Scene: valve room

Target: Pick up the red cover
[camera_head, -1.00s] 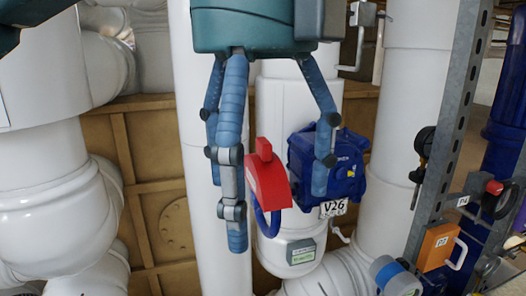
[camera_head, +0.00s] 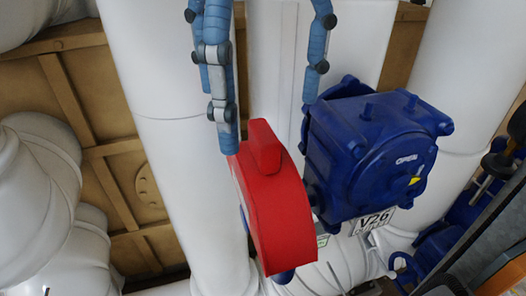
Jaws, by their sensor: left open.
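The red cover (camera_head: 272,205) is in the middle of the head view, tilted, with a raised red block on its top. It sits just left of the blue valve box (camera_head: 375,155), over a blue part that shows at its lower edge. My left gripper (camera_head: 268,120) comes down from the top of the view with its blue fingers spread. The left fingers end by the cover's upper left edge, and the right finger hangs above the blue box. Nothing is held between them. I cannot tell whether a finger touches the cover. My right gripper is not in view.
A label plate reading V26 (camera_head: 374,221) hangs below the blue box. Thick white pipes (camera_head: 165,130) stand behind and to both sides. A grey metal strut (camera_head: 485,230) and an orange box (camera_head: 505,278) are at the lower right.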

